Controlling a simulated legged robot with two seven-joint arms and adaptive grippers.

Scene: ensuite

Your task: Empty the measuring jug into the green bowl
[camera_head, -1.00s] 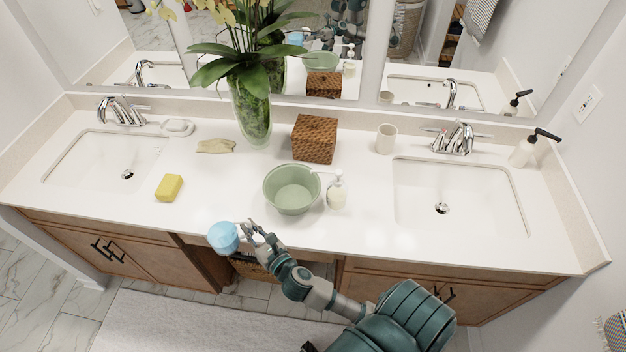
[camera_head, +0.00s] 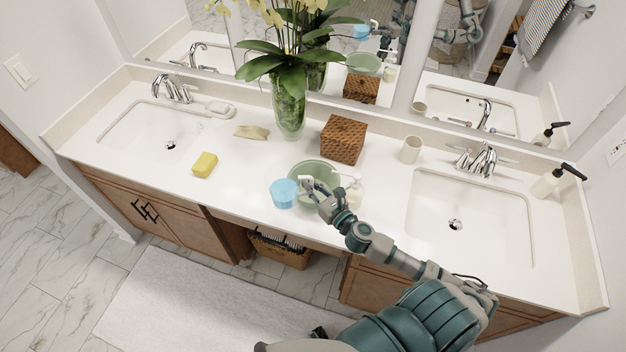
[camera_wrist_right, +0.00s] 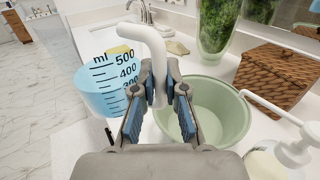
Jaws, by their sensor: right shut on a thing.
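The blue measuring jug (camera_head: 284,194) is held at the front left of the green bowl (camera_head: 303,167), overlapping its rim in the head view. In the right wrist view the jug (camera_wrist_right: 103,88) is about upright, with dark scale marks and a white handle (camera_wrist_right: 155,45). My right gripper (camera_head: 318,190) is shut on that handle; its fingers (camera_wrist_right: 158,98) show on either side of it. The green bowl (camera_wrist_right: 228,112) stands on the counter just right of the jug, partly hidden by my fingers. The jug's contents are not visible. My left gripper is not in view.
A white pump bottle (camera_head: 354,192) stands close to the bowl's right. A woven box (camera_head: 343,139) and a plant vase (camera_head: 289,112) stand behind. A yellow sponge (camera_head: 205,165) lies left. A cup (camera_head: 410,150) stands near the right basin (camera_head: 470,205).

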